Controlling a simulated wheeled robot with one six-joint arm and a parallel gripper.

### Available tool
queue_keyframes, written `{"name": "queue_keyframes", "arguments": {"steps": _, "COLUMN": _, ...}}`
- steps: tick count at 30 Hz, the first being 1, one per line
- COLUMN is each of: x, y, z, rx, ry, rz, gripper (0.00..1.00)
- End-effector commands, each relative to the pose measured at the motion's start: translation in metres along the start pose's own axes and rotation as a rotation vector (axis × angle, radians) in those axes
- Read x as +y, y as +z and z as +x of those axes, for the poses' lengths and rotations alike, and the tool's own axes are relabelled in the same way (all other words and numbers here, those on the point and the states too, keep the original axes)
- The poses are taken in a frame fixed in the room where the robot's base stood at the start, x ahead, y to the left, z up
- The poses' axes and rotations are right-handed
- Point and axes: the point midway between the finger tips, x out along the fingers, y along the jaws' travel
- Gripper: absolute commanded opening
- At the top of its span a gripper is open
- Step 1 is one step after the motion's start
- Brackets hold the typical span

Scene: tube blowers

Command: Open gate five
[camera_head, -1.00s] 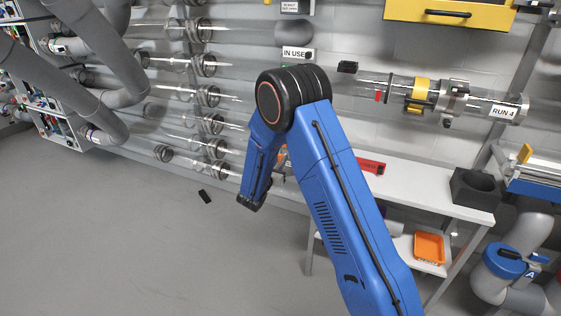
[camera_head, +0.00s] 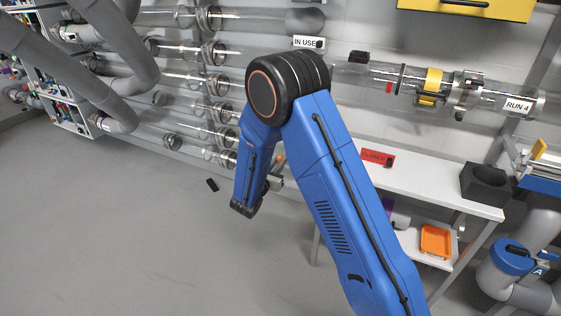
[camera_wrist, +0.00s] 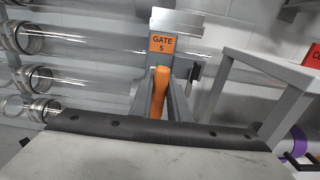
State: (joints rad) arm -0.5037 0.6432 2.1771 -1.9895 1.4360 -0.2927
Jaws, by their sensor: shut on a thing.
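The gate five plate (camera_wrist: 162,44), an orange label reading "GATE 5", is fixed to a grey bracket at the top middle of the wrist view. Below it is an upright orange handle (camera_wrist: 158,92). My gripper (camera_wrist: 160,92) has a grey finger on each side of the handle and is shut on it.
Clear tubes with metal collars (camera_head: 215,53) run along the wall at left. A white bench (camera_head: 430,190) with a red sign (camera_head: 377,158) and a dark block (camera_head: 485,184) stands at right. A small black object (camera_head: 212,185) lies on the open grey floor.

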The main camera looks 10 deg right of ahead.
Motion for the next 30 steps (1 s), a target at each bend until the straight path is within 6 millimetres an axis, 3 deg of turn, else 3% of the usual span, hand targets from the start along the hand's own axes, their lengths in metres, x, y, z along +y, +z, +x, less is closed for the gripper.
{"name": "queue_keyframes", "arguments": {"steps": 1, "x": 0.000, "y": 0.000, "z": 0.000, "rx": 0.000, "ry": 0.000, "rz": 0.000, "gripper": 0.18}}
{"name": "queue_keyframes", "arguments": {"steps": 3, "x": 0.000, "y": 0.000, "z": 0.000, "rx": 0.000, "ry": 0.000, "rz": 0.000, "gripper": 0.34}}
{"name": "queue_keyframes", "arguments": {"steps": 16, "x": 0.001, "y": 0.000, "z": -0.008, "rx": 0.000, "ry": 0.003, "rz": 0.000, "gripper": 0.34}}
{"name": "queue_keyframes", "arguments": {"steps": 30, "x": 0.001, "y": 0.000, "z": -0.090, "rx": 0.000, "ry": 0.004, "rz": -0.001, "gripper": 0.34}}
